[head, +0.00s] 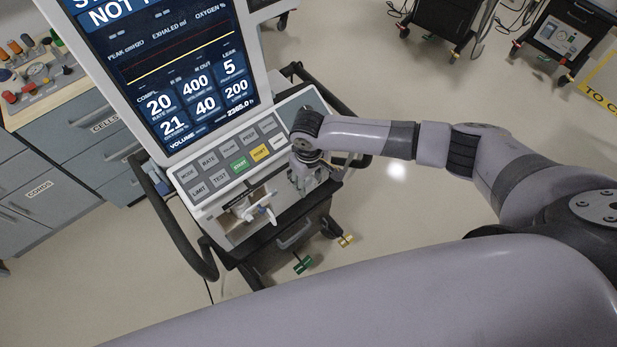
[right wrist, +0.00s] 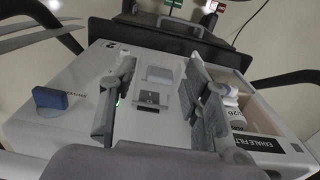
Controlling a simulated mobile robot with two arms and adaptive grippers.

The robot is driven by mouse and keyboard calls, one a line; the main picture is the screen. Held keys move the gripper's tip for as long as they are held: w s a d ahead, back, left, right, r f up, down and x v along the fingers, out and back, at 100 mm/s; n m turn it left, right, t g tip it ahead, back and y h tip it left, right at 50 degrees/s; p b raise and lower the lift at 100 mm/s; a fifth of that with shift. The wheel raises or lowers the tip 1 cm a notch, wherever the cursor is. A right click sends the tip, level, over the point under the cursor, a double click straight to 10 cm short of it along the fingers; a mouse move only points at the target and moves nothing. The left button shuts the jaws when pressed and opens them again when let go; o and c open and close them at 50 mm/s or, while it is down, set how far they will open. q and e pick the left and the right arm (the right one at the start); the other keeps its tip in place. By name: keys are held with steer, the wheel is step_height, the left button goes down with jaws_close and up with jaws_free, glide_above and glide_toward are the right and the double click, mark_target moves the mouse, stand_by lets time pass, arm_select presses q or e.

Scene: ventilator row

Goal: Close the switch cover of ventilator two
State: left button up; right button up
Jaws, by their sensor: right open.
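Ventilator two has a large lit screen (head: 165,65) and a sloped key panel (head: 230,160) in the head view. In the right wrist view its light front face (right wrist: 85,75) carries a "2". A small grey switch plate (right wrist: 158,75) with a catch-like part at its lower edge lies on that face. Whether its cover is raised or flat I cannot tell. My right gripper (right wrist: 160,105) is open and empty, its fingers on either side of the plate. In the head view the right gripper (head: 308,182) is over the ventilator's lower right front. My left gripper is out of view.
A blue knob (right wrist: 50,98) sits left of the plate. An open bay with white fittings (right wrist: 230,98) and an exhale filter label lies right of my fingers. Black side rails (head: 205,262) flank the ventilator. A drawer cabinet (head: 65,145) stands at the left.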

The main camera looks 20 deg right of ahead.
steer(key=shift+c, duration=0.3)
jaws_close()
stand_by(0.4)
